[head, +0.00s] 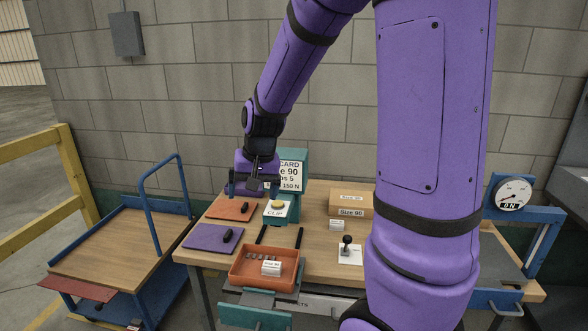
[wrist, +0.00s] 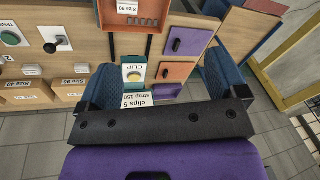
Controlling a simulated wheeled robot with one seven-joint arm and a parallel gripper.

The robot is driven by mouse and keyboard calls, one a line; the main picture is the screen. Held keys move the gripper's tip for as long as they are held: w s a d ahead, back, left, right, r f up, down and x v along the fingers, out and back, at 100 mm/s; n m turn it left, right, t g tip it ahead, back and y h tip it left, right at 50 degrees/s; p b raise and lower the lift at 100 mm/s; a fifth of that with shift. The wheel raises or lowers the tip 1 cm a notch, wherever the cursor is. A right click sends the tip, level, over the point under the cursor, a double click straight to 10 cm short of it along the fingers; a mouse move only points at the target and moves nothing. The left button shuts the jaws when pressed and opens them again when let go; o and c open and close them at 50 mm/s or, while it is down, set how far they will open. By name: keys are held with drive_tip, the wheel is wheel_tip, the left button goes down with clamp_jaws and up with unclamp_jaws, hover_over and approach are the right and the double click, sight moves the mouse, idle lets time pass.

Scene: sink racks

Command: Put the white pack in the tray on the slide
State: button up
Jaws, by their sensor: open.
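An orange tray (head: 238,277) sits at the table's front edge, on a dark slide. A white pack (head: 271,268) labelled "Size 90" lies in the front part of the tray, behind it a row of small grey pieces. The pack also shows at the top edge of the wrist view (wrist: 127,6), in the tray (wrist: 165,8). My gripper (head: 254,188) is open at the back left of the table, behind the clip unit (head: 278,209) with a yellow button. In the wrist view my gripper (wrist: 160,88) has its blue fingers wide apart and nothing held between them.
An orange pad (head: 225,209) and a purple pad (head: 205,238) with black handles lie left. A cardboard box (head: 350,196), a small white box (head: 336,225) and a lever plate (head: 350,257) stand right of the tray. A sign (head: 291,172) stands at the back. A trolley (head: 100,258) is left.

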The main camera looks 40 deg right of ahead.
drive_tip(key=s+a+r+n+t, duration=0.1)
drive_tip(key=s+a+r+n, duration=0.1)
drive_tip(key=s+r, duration=0.5)
drive_tip(key=s+a+r+n+t+h, duration=0.1)
drive_tip(key=s+a+r+n, duration=0.2)
drive_tip(key=s+r, duration=0.4)
drive_tip(key=s+n, duration=0.1)
drive_tip(key=s, duration=0.5)
drive_tip(key=shift+s+a+t, duration=0.25)
drive_tip(key=shift+a+t, duration=0.05)
drive_tip(key=shift+t, duration=0.1)
